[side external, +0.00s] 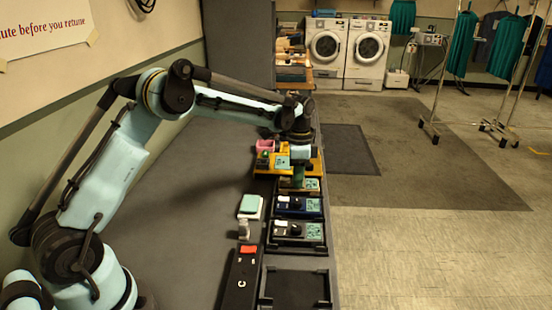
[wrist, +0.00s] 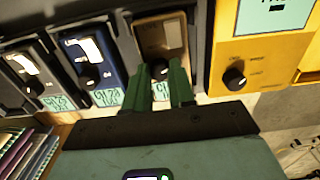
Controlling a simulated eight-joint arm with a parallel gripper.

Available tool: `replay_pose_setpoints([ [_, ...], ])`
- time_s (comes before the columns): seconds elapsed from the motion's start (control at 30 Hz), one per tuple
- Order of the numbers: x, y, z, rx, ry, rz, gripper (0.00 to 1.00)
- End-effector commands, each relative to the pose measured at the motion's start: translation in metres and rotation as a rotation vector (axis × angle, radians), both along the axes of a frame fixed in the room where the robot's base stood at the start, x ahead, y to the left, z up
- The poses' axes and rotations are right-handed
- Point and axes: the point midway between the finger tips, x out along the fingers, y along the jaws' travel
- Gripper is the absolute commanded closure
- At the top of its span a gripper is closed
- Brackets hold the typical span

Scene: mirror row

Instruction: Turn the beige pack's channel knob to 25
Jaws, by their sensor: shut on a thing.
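The beige pack (wrist: 160,34) stands in the row in the wrist view, with its dark channel knob (wrist: 159,70) at the lower part of its face. My gripper (wrist: 160,72) has its two green fingers on either side of this knob and is shut on it. The knob's pointer and number cannot be read. In the side view the beige pack (side external: 313,184) is at the far end of the row of packs, partly hidden by my gripper (side external: 298,184), which reaches down onto it. A teal label shows on the pack.
An empty black tray (side external: 296,289) lies at the near end.

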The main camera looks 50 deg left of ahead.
Motion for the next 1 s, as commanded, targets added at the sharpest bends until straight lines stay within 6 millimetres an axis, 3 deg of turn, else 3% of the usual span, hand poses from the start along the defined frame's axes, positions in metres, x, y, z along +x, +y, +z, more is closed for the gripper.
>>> replay_pose_setpoints([
  [0.6,0.0000,0.0000,0.0001,0.000,0.000,0.037,1.00],
  [0.63,0.0000,0.0000,0.0001,0.000,0.000,0.037,0.72],
  [0.77,0.0000,0.0000,0.0001,0.000,0.000,0.037,0.52],
  [1.0,0.0000,0.0000,0.0000,0.000,0.000,0.036,0.50],
])
